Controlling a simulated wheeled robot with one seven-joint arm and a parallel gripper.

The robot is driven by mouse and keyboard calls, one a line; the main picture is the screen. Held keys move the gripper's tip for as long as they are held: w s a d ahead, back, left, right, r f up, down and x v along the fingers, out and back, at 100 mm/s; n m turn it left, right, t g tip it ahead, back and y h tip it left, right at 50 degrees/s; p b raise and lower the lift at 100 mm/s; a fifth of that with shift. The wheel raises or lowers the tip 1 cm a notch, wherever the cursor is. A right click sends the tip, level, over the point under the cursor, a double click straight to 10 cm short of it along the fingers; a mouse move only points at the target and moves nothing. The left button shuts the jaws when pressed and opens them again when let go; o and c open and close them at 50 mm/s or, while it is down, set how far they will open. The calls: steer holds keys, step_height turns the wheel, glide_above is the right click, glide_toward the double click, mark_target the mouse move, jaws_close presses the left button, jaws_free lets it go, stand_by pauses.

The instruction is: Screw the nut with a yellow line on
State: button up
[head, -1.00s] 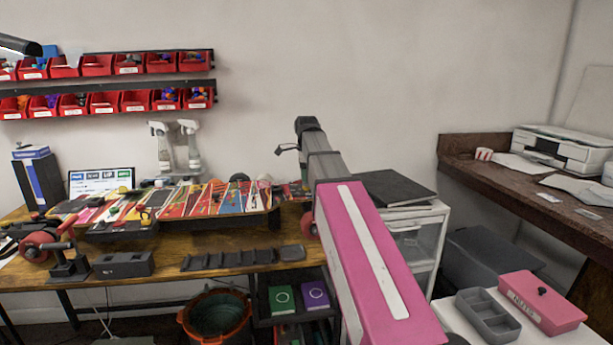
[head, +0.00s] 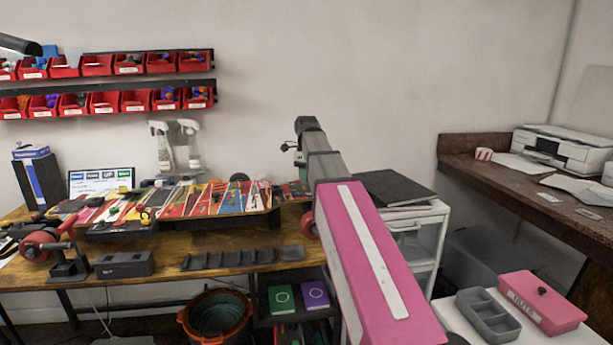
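My pink and grey arm reaches from the lower right towards the right end of the workbench. My gripper (head: 291,147) shows only as a small dark shape at the far end of the arm; I cannot tell whether it is open or shut, or whether it holds anything. A colourful skateboard deck (head: 200,200) lies along the workbench. A red wheel (head: 308,226) shows just left of my arm, near the deck's right end. No nut with a yellow line can be made out; the arm hides part of the bench's right end.
Red bins (head: 104,103) hang in two rows on the wall. A dark slotted rack (head: 243,258) and a grey box (head: 123,264) lie along the workbench (head: 205,279) front. A white cabinet (head: 428,209) stands right of the arm. A grey tray (head: 487,316) sits lower right.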

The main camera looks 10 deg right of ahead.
steer(key=m, duration=0.5)
steer(key=shift+m, duration=0.4)
steer(key=o, duration=1)
steer(key=shift+c, duration=1.3)
